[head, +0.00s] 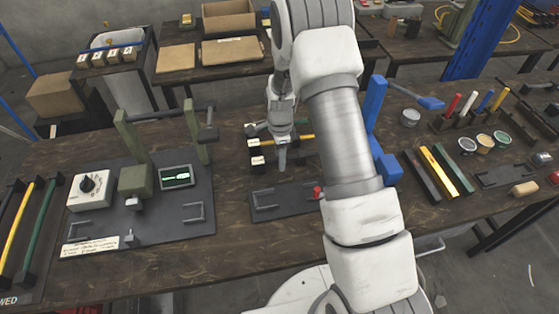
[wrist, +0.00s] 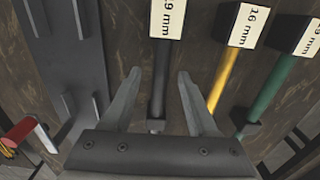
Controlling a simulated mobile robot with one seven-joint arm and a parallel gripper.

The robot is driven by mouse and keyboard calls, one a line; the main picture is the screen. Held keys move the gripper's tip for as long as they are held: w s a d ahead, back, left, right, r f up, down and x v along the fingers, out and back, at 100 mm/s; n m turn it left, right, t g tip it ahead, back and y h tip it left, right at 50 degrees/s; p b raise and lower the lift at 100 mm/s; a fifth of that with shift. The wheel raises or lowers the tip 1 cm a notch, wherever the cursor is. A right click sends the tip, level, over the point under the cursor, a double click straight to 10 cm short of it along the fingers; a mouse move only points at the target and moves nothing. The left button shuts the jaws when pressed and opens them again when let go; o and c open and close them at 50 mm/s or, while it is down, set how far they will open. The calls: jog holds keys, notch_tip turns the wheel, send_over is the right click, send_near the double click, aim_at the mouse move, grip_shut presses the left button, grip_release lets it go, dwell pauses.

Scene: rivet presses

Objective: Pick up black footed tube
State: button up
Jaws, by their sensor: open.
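The black footed tube (wrist: 161,62) runs between my gripper's two fingers in the wrist view, with a white "19 mm" label block at its top end and a foot at its lower end. My gripper (wrist: 158,78) is open, with one finger on each side of the tube; no contact shows. In the head view my gripper (head: 282,163) points down over the tube group, hiding much of the black tube. A yellow tube (wrist: 224,80) labelled "16 mm" and a green tube (wrist: 269,88) lie beside it to the right in the wrist view.
A dark plate with handles (head: 268,208) lies just in front of the tubes. A press panel (head: 150,215) stands left, and a blue-framed press (head: 374,115) right. More tubes stand at the far left (head: 22,225) and right (head: 438,172). Bare table lies between panel and plate.

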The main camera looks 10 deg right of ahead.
grip_shut()
dwell(0.4)
jog(key=shift+r, duration=0.5)
jog(key=r, duration=0.2)
jog(key=d+r, duration=0.1)
jog(key=shift+s+r, duration=0.1)
jog(key=shift+r, duration=0.25)
jog(key=s+d+r, duration=0.4)
jog(key=d+r, duration=0.2)
jog(key=d, duration=0.3)
jog(key=s+a+p, duration=0.5)
jog(key=s+a, duration=0.2)
jog(key=a, duration=0.3)
jog(key=shift+s+f, duration=0.4)
jog(key=shift+f, duration=0.05)
